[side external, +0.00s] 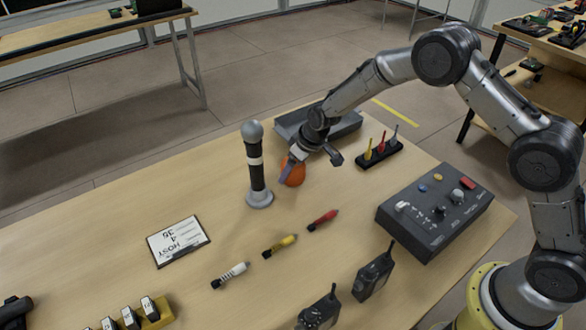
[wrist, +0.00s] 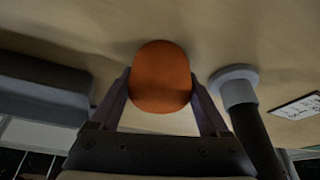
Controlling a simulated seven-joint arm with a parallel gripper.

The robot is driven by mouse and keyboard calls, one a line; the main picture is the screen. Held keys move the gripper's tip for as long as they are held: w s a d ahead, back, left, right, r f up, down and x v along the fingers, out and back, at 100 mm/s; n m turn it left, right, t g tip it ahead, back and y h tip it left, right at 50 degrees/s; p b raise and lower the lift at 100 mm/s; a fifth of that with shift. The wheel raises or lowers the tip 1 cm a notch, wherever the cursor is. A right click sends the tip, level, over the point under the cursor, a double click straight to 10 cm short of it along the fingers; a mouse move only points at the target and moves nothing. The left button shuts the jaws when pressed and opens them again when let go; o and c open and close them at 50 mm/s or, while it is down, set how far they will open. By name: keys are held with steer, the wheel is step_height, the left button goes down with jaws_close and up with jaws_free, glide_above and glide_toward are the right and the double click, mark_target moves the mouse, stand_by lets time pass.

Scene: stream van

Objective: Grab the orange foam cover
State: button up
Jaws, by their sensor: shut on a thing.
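The orange foam cover (side external: 294,174) is rounded and sits at my gripper, to the right of the microphone stand in the side view. My gripper (side external: 291,168) is shut on it, low over the table. In the wrist view the cover (wrist: 160,78) fills the space between the two fingers of my gripper (wrist: 161,98), with a finger against each side. The side view does not show clearly whether the cover touches the table.
A grey-topped black microphone (side external: 256,170) stands upright close to the left. A dark grey tray (side external: 340,124) lies behind my gripper. A rack with coloured tools (side external: 379,153) and a control box (side external: 433,212) are to the right. Small coloured markers (side external: 281,245) lie in front.

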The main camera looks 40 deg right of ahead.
steer(key=shift+c, duration=1.4)
steer(key=shift+r, duration=0.15)
